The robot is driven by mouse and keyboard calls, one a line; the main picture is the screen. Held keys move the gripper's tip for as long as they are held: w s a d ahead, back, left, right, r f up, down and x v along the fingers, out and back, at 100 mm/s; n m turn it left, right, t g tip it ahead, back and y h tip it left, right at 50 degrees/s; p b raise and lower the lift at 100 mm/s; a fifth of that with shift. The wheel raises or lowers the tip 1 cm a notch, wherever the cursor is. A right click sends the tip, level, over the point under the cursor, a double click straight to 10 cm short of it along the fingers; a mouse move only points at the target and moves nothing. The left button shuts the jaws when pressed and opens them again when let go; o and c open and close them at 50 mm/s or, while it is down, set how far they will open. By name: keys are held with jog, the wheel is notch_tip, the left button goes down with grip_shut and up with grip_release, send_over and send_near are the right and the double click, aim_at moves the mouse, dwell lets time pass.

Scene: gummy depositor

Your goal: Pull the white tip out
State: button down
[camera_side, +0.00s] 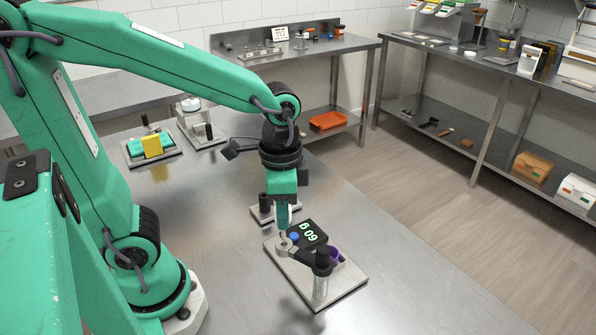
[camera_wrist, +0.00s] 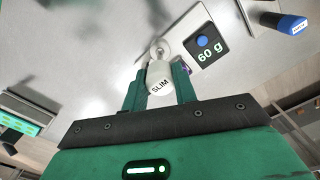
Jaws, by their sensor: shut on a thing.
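The white tip (camera_wrist: 159,84), marked "SLIM", sits between the fingers of my gripper (camera_wrist: 160,92) in the wrist view. My gripper (camera_side: 283,222) is shut on it. A pale metal fitting (camera_wrist: 160,46) shows just beyond the tip; I cannot tell whether the tip still touches it. In the side view the gripper points down over the depositor's metal base plate (camera_side: 335,292), beside the black "60 g" display (camera_side: 309,233). The tip is mostly hidden there. The display also shows in the wrist view (camera_wrist: 207,50), right of the tip.
A black arm on a metal post (camera_side: 320,286) and a purple cup (camera_side: 335,254) stand on the plate, close right of my gripper. A small plate with a black post (camera_side: 264,203) stands behind. A teal-and-yellow item (camera_side: 152,146) lies farther back. The bench front is clear.

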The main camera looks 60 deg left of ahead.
jog(key=shift+r, duration=0.1)
jog(key=shift+r, duration=2.45)
